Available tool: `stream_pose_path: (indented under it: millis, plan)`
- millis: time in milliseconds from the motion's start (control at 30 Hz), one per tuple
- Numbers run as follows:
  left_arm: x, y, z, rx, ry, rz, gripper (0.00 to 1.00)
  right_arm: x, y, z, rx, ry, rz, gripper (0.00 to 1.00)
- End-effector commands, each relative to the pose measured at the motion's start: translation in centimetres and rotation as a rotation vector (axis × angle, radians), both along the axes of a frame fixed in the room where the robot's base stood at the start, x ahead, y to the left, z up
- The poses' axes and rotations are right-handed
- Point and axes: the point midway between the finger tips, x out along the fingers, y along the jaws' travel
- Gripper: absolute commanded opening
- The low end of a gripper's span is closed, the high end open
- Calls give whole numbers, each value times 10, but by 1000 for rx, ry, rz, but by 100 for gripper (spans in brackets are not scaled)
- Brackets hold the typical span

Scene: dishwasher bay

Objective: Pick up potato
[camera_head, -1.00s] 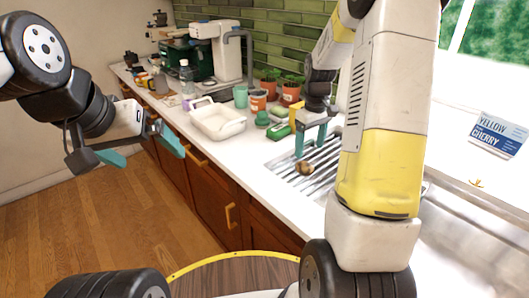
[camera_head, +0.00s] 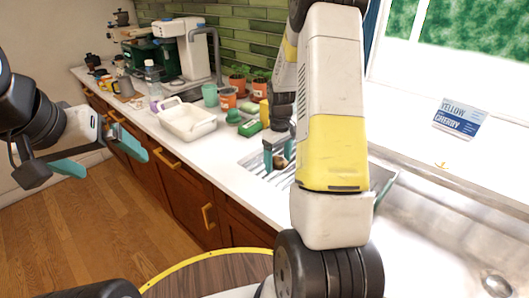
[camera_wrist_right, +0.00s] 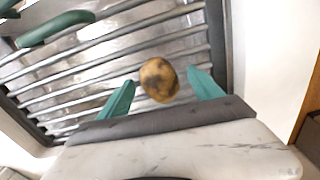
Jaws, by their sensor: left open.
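The brown, mottled potato (camera_head: 279,161) lies on the metal drying rack by the sink. It also shows in the right wrist view (camera_wrist_right: 159,79), between the two teal fingers. My right gripper (camera_wrist_right: 162,88) is open, with a finger on each side of the potato and visible gaps to it. In the head view my right gripper (camera_head: 279,155) reaches down at the rack and partly hides the potato. My left gripper (camera_head: 107,163) is open and empty, over the floor in front of the counter.
The slatted rack (camera_wrist_right: 60,85) lies under the potato. A white tray (camera_head: 188,123), a green sponge item (camera_head: 249,128), cups and potted plants (camera_head: 238,78) stand to its left and behind. A coffee machine (camera_head: 181,50) is farther back. A sign (camera_head: 459,119) stands at the right.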

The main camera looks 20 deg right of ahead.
Motion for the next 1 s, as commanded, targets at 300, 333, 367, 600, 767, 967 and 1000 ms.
stream_pose_path:
  millis: [300,333,367,600,767,967,1000]
  plan:
    - [0,0,0,0,0,0,100,0,0,0,0,0,0,14]
    - [0,0,0,0,0,0,100,0,0,0,0,0,0,8]
    - [0,0,0,0,0,0,100,0,0,0,0,0,0,4]
    - [0,0,0,0,0,0,100,0,0,2,0,-1,0,4]
    - [0,0,0,0,0,0,100,1,0,22,-1,-5,0,4]
    - [0,0,0,0,0,0,100,1,0,64,0,-6,-1,4]
    - [0,0,0,0,0,0,100,1,0,71,-1,-5,0,4]
